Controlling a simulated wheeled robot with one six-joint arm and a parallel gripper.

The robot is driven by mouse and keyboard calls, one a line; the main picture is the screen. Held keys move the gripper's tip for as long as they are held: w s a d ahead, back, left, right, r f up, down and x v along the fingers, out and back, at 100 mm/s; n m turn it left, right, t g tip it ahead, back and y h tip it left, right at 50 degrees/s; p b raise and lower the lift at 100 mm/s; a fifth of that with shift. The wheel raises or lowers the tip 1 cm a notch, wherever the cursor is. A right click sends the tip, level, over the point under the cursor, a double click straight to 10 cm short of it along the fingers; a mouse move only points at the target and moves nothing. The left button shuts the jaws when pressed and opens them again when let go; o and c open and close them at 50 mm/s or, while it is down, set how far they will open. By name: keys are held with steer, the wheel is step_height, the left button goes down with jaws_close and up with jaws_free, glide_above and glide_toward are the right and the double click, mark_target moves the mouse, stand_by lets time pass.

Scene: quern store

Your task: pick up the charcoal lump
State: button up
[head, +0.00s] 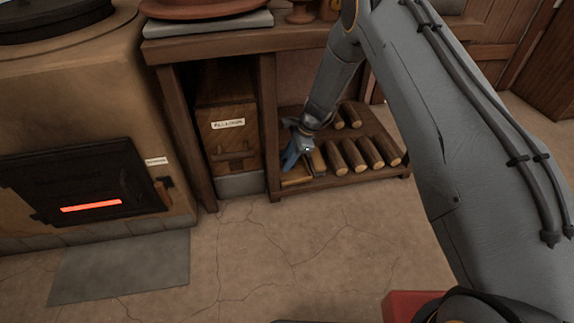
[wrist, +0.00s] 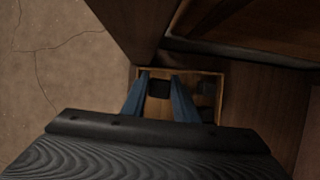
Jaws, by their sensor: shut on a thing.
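My gripper (head: 289,160) reaches down to the low shelf under the bench, its blue fingers pointing into a small wooden tray (head: 296,182). In the wrist view the two fingers (wrist: 159,82) are shut on a dark, blocky charcoal lump (wrist: 159,89), with one finger at each side of it. The lump is still within the tray's outline; I cannot tell whether it touches the bottom. Other dark lumps (wrist: 208,86) lie in the right part of the tray. In the head view the held lump is hidden by my gripper.
Several short logs (head: 355,155) lie on the shelf just right of the tray. A labelled wooden bin (head: 227,125) stands left of it, past a bench leg (head: 269,120). A stove with a glowing slot (head: 91,206) is at the left. The floor in front is clear.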

step_height(320, 180, up, 2)
steer(key=shift+p, duration=0.35)
steer(key=s+d+p, duration=0.3)
steer(key=s+d, duration=0.1)
steer(key=d, duration=0.5)
steer(key=s+d+p, duration=0.3)
steer(key=s+d, duration=0.1)
steer(key=d, duration=0.5)
steer(key=s+d+r+n+g+h+p, duration=0.1)
steer(key=s+d+r+n+g+h, duration=0.15)
steer(key=s+r+n, duration=0.5)
steer(key=s+d+r+n+g+h, duration=0.15)
steer(key=s+d+r+n, duration=0.3)
steer(key=r+n, duration=0.5)
steer(key=s+r+p, duration=0.3)
steer(key=r+p, duration=0.7)
steer(key=p, duration=0.1)
steer(key=s+r+m+p, duration=0.1)
steer(key=s+r+p, duration=0.3)
steer(key=r+p, duration=0.7)
steer(key=s+r+m+p, duration=0.1)
steer(key=s+r+p, duration=0.2)
steer(key=r+p, duration=0.8)
steer(key=shift+s+a+r+p, duration=0.25)
steer(key=shift+s+a+p, duration=0.15)
steer(key=shift+p, duration=0.7)
